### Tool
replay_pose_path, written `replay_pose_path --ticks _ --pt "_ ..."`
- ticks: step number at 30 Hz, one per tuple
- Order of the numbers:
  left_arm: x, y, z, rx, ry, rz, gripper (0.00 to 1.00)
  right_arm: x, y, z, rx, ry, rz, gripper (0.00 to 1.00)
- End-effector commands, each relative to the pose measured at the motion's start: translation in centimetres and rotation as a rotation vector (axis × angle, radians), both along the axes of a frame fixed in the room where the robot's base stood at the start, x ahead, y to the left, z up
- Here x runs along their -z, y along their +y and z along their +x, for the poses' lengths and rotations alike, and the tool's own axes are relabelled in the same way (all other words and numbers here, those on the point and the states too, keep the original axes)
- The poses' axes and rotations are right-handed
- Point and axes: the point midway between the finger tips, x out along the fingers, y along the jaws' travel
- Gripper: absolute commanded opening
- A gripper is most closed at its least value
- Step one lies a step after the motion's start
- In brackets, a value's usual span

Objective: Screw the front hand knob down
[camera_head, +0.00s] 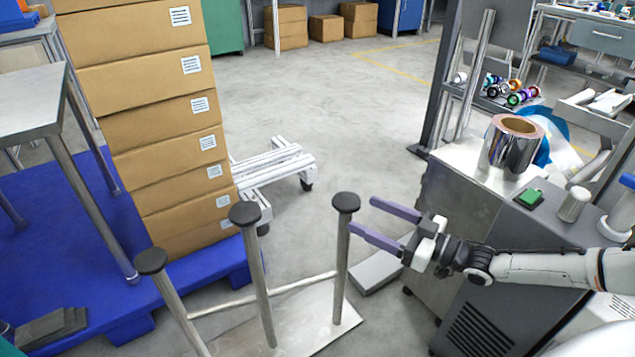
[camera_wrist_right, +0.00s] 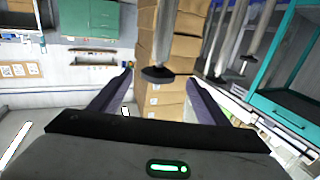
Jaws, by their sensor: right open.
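Three upright grey metal posts rise from a pale base plate (camera_head: 300,318), each topped by a round black hand knob. The knobs are a right one (camera_head: 346,202), a middle one (camera_head: 244,213) and a left one (camera_head: 151,261). Which of them is the front one I cannot tell for sure. My right gripper (camera_head: 364,216) is open, its two purple fingers pointing left at the right post, just beside its knob. In the right wrist view a black knob (camera_wrist_right: 157,75) shows between the open fingertips (camera_wrist_right: 160,78), not gripped. My left gripper is out of view.
A tall stack of cardboard boxes (camera_head: 150,110) stands on a blue pallet (camera_head: 60,230) at the left. A grey cabinet at the right carries a shiny foil roll (camera_head: 510,148) and a green button (camera_head: 529,197). A white wheeled frame (camera_head: 272,170) stands behind the posts.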

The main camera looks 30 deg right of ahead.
Motion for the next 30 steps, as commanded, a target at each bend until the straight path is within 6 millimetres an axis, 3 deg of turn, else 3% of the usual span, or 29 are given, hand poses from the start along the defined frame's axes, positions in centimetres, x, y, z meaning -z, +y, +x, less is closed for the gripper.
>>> replay_pose_path --ticks 5,10,18,24,30 --pt "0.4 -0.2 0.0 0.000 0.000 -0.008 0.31 0.1 0.3 0.9 0.001 -0.005 0.001 0.69" --pt "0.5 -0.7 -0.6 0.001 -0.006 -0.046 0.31 0.2 1.6 3.6 0.000 -0.009 0.002 0.69" --pt "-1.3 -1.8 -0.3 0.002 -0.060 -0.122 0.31 0.1 3.6 7.7 0.000 -0.006 0.001 0.69" --pt "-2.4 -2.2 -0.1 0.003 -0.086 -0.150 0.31 0.0 4.3 9.1 0.000 -0.003 0.000 0.69" --pt "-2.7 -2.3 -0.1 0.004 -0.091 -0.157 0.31 0.0 4.4 9.2 0.000 -0.001 0.000 0.69"
